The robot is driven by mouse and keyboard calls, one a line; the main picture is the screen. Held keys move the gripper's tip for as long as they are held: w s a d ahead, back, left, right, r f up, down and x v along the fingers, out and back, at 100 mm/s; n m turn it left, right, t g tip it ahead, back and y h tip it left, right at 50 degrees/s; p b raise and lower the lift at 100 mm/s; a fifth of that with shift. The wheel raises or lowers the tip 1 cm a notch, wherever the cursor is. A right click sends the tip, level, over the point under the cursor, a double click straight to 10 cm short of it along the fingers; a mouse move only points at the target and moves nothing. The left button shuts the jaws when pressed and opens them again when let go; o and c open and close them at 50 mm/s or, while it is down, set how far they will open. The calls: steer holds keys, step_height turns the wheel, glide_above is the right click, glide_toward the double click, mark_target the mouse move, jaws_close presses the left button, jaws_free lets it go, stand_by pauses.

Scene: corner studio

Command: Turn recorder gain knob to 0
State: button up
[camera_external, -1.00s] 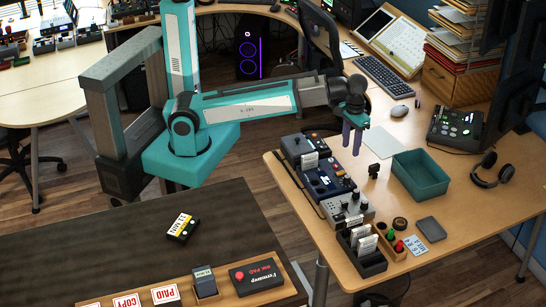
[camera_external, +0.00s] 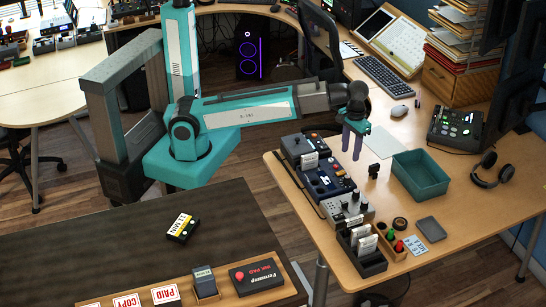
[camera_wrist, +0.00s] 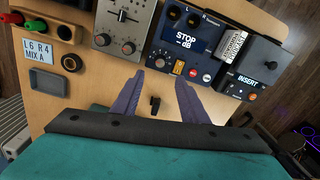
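The recorder is a dark blue box with a lit STOP dB screen (camera_wrist: 187,40) at the top middle of the wrist view. In the external view the recorder (camera_external: 327,183) lies in the device row at the desk's left edge. A dark knob (camera_wrist: 160,59) with pale tick marks, which looks like the gain knob, sits below the screen's left corner. My gripper (camera_wrist: 159,76) is open and empty, its purple fingers apart just short of the knob in the picture. In the external view my gripper (camera_external: 351,155) hangs above the desk, right of the recorder.
A grey mixer (camera_wrist: 124,28) stands left of the recorder, an INSERT box (camera_wrist: 259,68) right of it. A small black item (camera_wrist: 154,104) lies on the desk between the fingers in the picture. A teal tray (camera_external: 420,175) stands to the right.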

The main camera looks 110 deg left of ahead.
mark_target(347, 177)
steer(key=shift+s+a+f+p, duration=0.1)
steer(key=shift+f+p, duration=0.7)
steer(key=shift+f, duration=5.3)
jaws_close()
steer(key=shift+m, duration=0.6)
jaws_free()
steer(key=shift+r, duration=0.15)
step_height(347, 177, up, 14)
steer(key=b, duration=0.1)
steer(key=shift+f+b, duration=0.2)
steer(key=shift+b, duration=0.1)
